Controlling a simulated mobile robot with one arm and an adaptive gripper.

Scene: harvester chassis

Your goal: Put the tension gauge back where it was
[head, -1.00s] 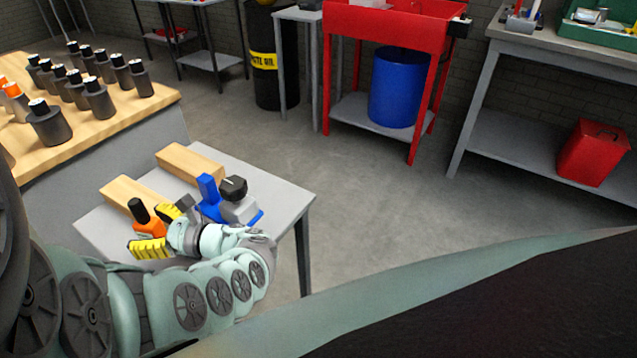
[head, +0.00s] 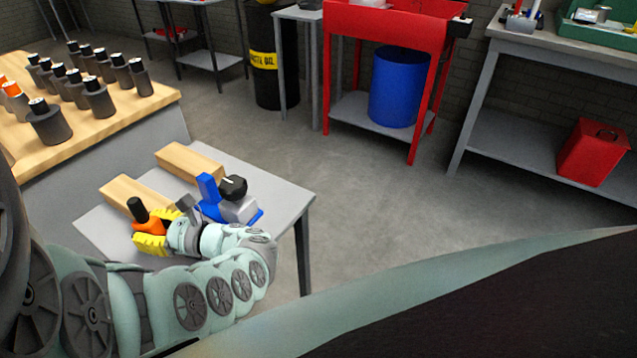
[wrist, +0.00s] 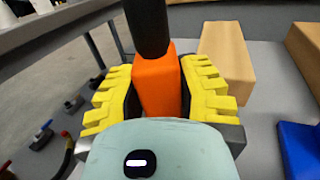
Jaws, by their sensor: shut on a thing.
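The tension gauge, an orange body with a black upper part, stands roughly upright at the left part of the small grey table (head: 285,190). In the head view the gauge (head: 138,209) is partly hidden by my gripper (head: 158,231). In the wrist view the orange body (wrist: 158,85) sits between the two yellow fingers of my gripper (wrist: 158,98), which are shut on it from both sides. Its lower end is hidden, so I cannot tell whether it touches the table top.
Two wooden blocks (head: 190,161) (head: 135,195) lie behind the gauge. A blue stand with a grey and black part (head: 210,192) is to the right of my gripper. A wooden bench (head: 110,118) with several dark cylinders is at the left. The floor beyond is clear.

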